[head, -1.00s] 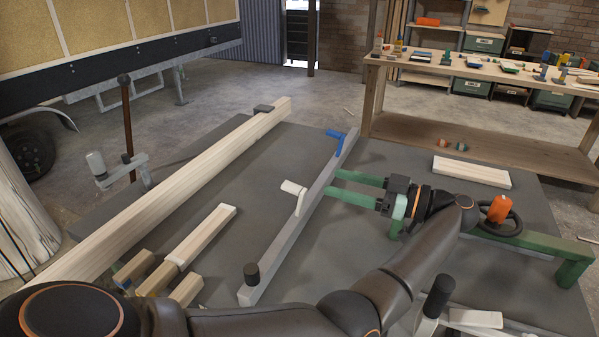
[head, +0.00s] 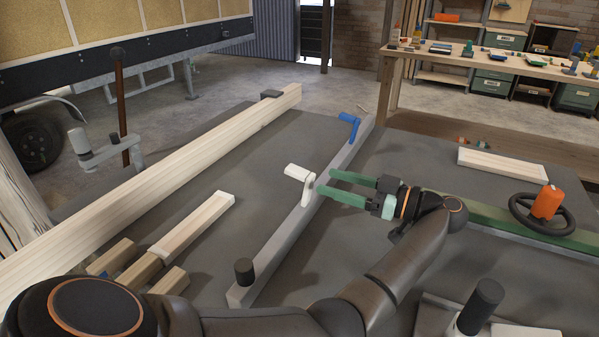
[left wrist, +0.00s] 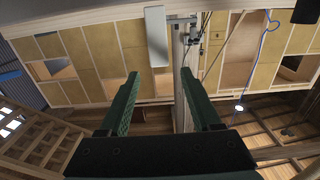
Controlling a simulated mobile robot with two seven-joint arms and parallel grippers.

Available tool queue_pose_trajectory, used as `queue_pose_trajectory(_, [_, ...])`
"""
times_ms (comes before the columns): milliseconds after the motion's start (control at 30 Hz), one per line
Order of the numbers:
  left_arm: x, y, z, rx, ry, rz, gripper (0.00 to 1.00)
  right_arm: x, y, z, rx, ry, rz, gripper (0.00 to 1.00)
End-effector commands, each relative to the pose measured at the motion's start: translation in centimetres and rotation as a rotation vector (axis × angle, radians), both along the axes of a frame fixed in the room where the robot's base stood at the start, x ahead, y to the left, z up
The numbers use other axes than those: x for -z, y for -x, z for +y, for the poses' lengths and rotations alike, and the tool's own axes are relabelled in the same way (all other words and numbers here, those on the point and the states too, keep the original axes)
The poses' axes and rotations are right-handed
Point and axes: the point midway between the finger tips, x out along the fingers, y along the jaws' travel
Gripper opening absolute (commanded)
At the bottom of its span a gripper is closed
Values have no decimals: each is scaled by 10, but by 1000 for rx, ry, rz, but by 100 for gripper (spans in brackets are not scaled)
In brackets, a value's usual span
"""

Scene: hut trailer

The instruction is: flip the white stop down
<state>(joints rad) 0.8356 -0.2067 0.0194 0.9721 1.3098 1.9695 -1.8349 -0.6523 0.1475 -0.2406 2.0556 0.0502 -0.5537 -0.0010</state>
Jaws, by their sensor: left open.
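The white stop (head: 299,173) is a small white lever on the grey rail (head: 268,255). It stands up from the rail, with its top end pointing up and left. My left gripper (head: 327,183) is open and empty, its green fingers pointing left at the stop from the right side of the rail. The fingertips are very close to the stop; I cannot tell whether they touch it. In the left wrist view the white stop (left wrist: 157,36) lies just beyond the open fingertips (left wrist: 158,74). My right gripper is not in view.
A blue lever (head: 350,122) sits farther along the rail, and a black knob (head: 244,271) at its near end. A long timber (head: 180,165) lies to the left. An orange-topped black handwheel (head: 545,208) is at right.

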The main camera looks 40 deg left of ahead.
Motion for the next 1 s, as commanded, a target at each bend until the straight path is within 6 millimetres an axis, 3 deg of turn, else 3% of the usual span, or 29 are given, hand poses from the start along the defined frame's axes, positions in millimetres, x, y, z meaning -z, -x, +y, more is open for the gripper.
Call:
queue_pose_trajectory(200, [0, 15, 44, -2, -4, -1, 65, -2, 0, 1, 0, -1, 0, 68])
queue_pose_trajectory(400, [0, 23, 70, -1, -2, 0, 65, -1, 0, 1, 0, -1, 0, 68])
queue_pose_trajectory(833, [0, 26, 80, 2, 0, 0, 65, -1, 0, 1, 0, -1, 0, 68])
queue_pose_trajectory(1000, [0, 26, 80, 1, 0, 0, 47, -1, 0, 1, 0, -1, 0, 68])
